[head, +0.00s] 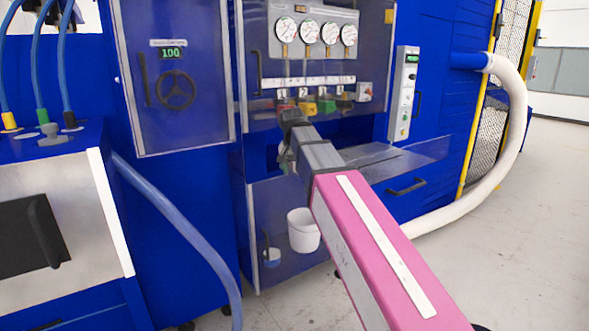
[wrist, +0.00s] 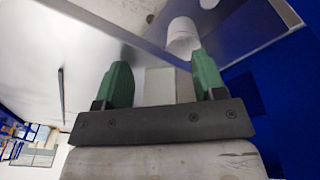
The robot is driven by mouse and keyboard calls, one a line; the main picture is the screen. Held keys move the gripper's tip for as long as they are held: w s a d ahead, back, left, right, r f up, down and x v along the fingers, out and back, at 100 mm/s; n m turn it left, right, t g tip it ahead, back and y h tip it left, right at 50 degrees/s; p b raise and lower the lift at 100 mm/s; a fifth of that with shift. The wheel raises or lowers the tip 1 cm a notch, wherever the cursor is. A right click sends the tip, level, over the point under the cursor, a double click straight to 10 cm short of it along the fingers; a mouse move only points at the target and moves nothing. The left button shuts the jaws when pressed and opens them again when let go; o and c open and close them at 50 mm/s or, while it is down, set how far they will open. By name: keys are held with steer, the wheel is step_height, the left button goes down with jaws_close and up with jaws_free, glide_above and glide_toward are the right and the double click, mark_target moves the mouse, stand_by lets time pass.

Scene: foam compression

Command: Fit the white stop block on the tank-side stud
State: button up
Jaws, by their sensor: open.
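In the wrist view, my gripper (wrist: 163,70) is open, with its two green fingers wide apart. A pale, box-shaped piece (wrist: 161,86) shows between the fingers; it looks like the white stop block, but I cannot tell for sure. Gaps show between it and both fingers. In the head view, my pink and grey arm reaches toward the recess under the valve panel and hides most of my gripper. I cannot make out the tank-side stud in either view.
A white bucket (head: 303,230) stands behind the clear lower panel; a white cylinder, probably this bucket, shows in the wrist view (wrist: 183,36). Gauges (head: 309,31) and coloured valves (head: 326,105) sit above my arm. A clear shelf (head: 405,158) juts out right.

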steer(key=shift+w+r, duration=0.1)
steer(key=shift+r, duration=0.6)
step_height(320, 180, up, 9)
steer(key=s, duration=0.1)
steer(key=shift+s+a+r, duration=0.15)
steer(key=shift+s+a, duration=0.15)
steer(key=shift+a, duration=0.15)
